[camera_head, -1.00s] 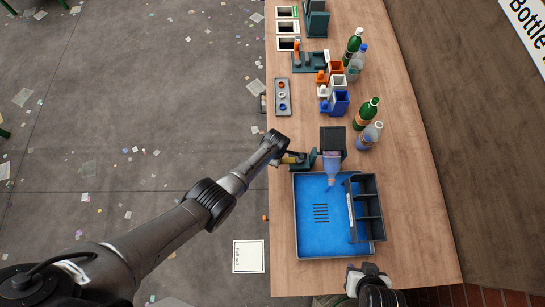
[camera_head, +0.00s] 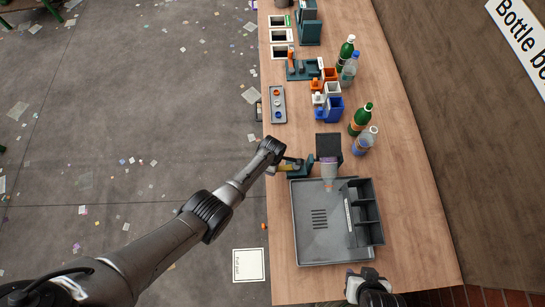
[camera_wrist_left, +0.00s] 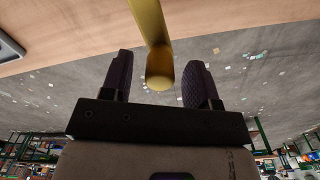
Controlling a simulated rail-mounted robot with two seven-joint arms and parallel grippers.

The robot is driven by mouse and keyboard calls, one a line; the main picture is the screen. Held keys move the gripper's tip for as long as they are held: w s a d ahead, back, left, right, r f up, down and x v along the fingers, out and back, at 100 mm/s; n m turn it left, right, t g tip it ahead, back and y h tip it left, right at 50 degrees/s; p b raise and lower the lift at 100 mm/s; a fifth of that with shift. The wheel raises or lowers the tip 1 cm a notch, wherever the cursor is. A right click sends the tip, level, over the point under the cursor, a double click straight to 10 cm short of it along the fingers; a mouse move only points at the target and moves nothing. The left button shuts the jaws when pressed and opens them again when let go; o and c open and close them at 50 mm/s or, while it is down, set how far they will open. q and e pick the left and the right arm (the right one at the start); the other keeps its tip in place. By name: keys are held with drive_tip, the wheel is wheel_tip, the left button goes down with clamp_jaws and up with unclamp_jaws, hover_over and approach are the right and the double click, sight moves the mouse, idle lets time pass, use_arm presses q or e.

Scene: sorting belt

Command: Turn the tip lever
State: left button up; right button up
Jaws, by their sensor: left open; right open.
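The tip lever is a yellow bar (camera_head: 287,166) on a dark green stand (camera_head: 307,166) at the table's left edge. In the left wrist view the yellow bar (camera_wrist_left: 150,25) reaches down between the two dark fingers of my left gripper (camera_wrist_left: 160,60). The fingers are open, with a gap on each side of the bar. A clear bottle (camera_head: 329,174) with a purple band hangs neck down from a black holder (camera_head: 328,146) beside the stand, over the grey tray (camera_head: 310,250). My right gripper (camera_head: 367,278) is at the table's front edge, open and empty.
The grey tray has slots and a dark divided rack (camera_head: 364,212) on its right. Behind are green bottles (camera_head: 361,119), clear bottles (camera_head: 365,141), coloured cups (camera_head: 334,107) and a small tray of rings (camera_head: 277,104). The table right of the rack is clear.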

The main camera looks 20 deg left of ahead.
use_arm(q)
wheel_tip(320, 180, up, 13)
drive_tip(key=p, duration=0.2)
drive_tip(key=shift+f, duration=0.2)
idle(0.7)
